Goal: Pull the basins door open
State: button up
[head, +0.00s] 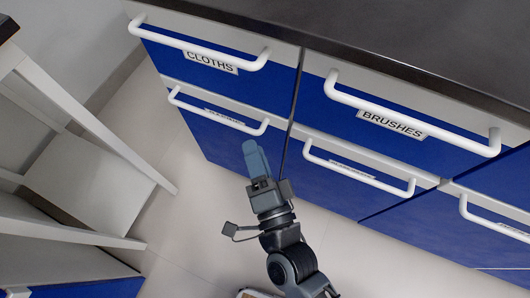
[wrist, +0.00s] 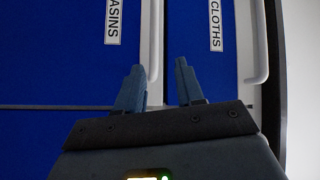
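The basins door (wrist: 60,50) is a blue front with a white label, partly cut off to read "ASINS" (wrist: 112,22). In the head view it is the lower left front (head: 205,137), under the one marked CLOTHS, and looks shut. Its white bar handle (head: 218,112) also shows in the wrist view (wrist: 155,40). My gripper (head: 249,145) is just below the handle's right end. In the wrist view my gripper (wrist: 160,65) is open, and the handle's near end appears between the two fingertips. I cannot tell the depth gap or any contact.
The CLOTHS front (head: 220,70) is directly above, with its own handle. The BRUSHES front (head: 400,115) and another handled front (head: 345,185) are to the right. A dark countertop (head: 400,45) overhangs. A white open frame (head: 90,120) stands left; floor between is clear.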

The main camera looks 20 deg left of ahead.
jog(key=shift+s+d+r, duration=0.1)
jog(key=shift+d+r, duration=0.15)
jog(key=shift+d, duration=0.75)
jog(key=s+d+r+n+h, duration=0.15)
jog(key=s+d, duration=0.25)
jog(key=d, duration=0.4)
jog(key=s+d+n+h, duration=0.1)
jog(key=s+d+h, duration=0.2)
jog(key=d, duration=0.4)
jog(key=s+d+r+n+h, duration=0.15)
jog(key=s+d, duration=0.25)
jog(key=d, duration=0.4)
jog(key=s+d+r+n+h, duration=0.3)
jog(key=s+d+r+h, duration=0.4)
jog(key=s, duration=0.4)
notch_tip(320, 180, up, 20)
jog(key=y+p, duration=0.1)
jog(key=p, duration=1.8)
jog(key=shift+s+a+g, duration=0.15)
jog(key=shift+a+g, duration=0.15)
jog(key=shift+a, duration=0.1)
jog(key=shift+f, duration=0.2)
